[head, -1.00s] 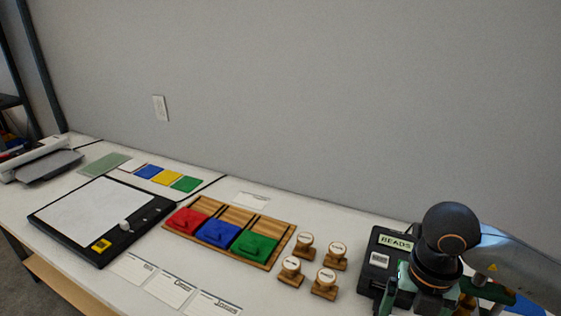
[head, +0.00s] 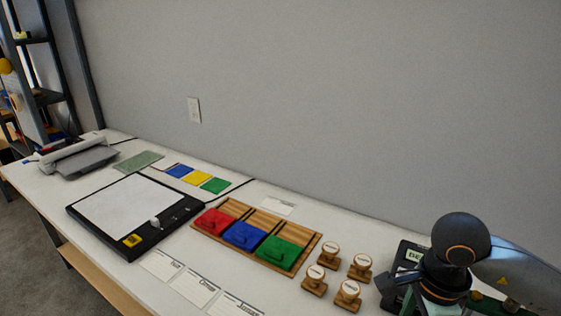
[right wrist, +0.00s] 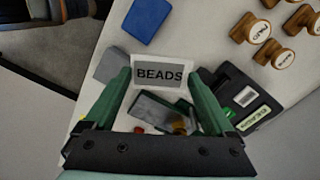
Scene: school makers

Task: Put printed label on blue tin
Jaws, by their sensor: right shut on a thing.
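The printed label (right wrist: 159,75), a pale piece with dark "BEADS" lettering, is between the fingertips of my right gripper (right wrist: 160,82) in the right wrist view. The gripper is shut on it. In the head view my right arm and wrist fill the lower right and the fingertips are hidden. A blue box-like thing (right wrist: 148,19) lies at the top of the right wrist view, apart from the gripper; it looks like the blue tin. I cannot make out the tin in the head view. My left gripper is out of view.
A black case (head: 398,276) with a BEADS label stands beside my right arm. Several wooden stamps (head: 348,295) are left of it. A wooden tray (head: 296,262) holds red, blue and green pads. A black-framed board (head: 90,232) and white cards (head: 197,288) lie further left.

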